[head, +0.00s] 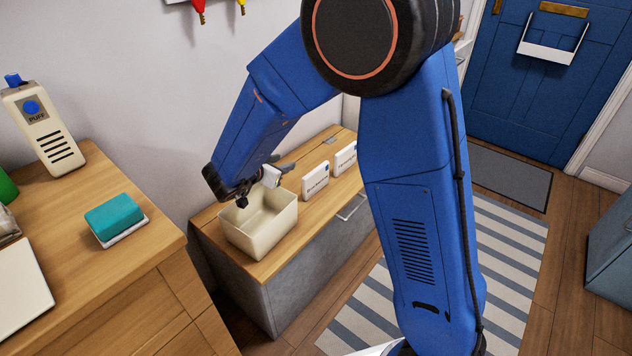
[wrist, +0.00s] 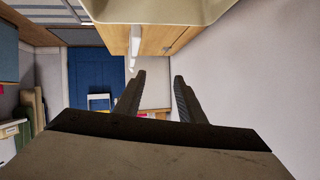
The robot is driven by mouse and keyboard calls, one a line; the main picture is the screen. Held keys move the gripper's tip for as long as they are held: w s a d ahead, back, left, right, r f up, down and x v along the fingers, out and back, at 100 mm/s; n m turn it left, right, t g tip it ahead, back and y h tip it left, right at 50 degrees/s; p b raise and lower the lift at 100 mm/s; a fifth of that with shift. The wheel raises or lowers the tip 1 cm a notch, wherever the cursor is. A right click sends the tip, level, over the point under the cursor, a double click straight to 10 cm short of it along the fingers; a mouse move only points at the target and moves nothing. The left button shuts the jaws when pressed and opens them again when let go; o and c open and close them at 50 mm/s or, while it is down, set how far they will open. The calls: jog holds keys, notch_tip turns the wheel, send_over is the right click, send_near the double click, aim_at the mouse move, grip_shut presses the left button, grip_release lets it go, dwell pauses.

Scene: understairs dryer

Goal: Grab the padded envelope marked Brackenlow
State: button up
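Two white padded envelopes stand on the wooden top of a low bench in the head view. The nearer envelope (head: 316,181) carries small dark print that appears to read Brackenlow, and a blue mark. The farther envelope (head: 345,158) has print I read less surely. In the wrist view, a white edge (wrist: 135,42) beside the bench top is probably the envelopes, seen end-on. My gripper (head: 285,164) is above the back of the cream bin, left of the nearer envelope and apart from it. In the wrist view its fingers (wrist: 160,76) are spread with nothing between them.
The open cream bin (head: 257,238) stands on the bench (head: 227,259), in front of the envelopes. A wooden cabinet at left holds a teal block (head: 114,215) and a cream bottle (head: 43,126). The wall is close behind the bench. A striped rug (head: 510,240) lies on the floor.

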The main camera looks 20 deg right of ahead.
jog(key=s+f+g+h, duration=0.1)
jog(key=s+f, duration=0.1)
jog(key=s+f+g+h, duration=0.1)
jog(key=s+f+h, duration=0.1)
jog(key=shift+d+m, duration=0.1)
jog(key=shift+m, duration=0.3)
send_near(315, 170)
jog(key=x, duration=0.5)
jog(key=shift+s+d+f, duration=0.2)
jog(key=shift+d+f, duration=0.05)
jog(key=shift+f, duration=0.05)
jog(key=shift+w+r+x, duration=0.1)
jog(key=shift+w+x, duration=0.1)
jog(key=shift+x, duration=1.15)
jog(key=shift+w+r+x, duration=0.1)
jog(key=shift+w+x, duration=0.05)
jog(key=shift+x, duration=1.2)
jog(key=shift+a, duration=0.15)
jog(key=shift+c, duration=0.2)
grip_shut()
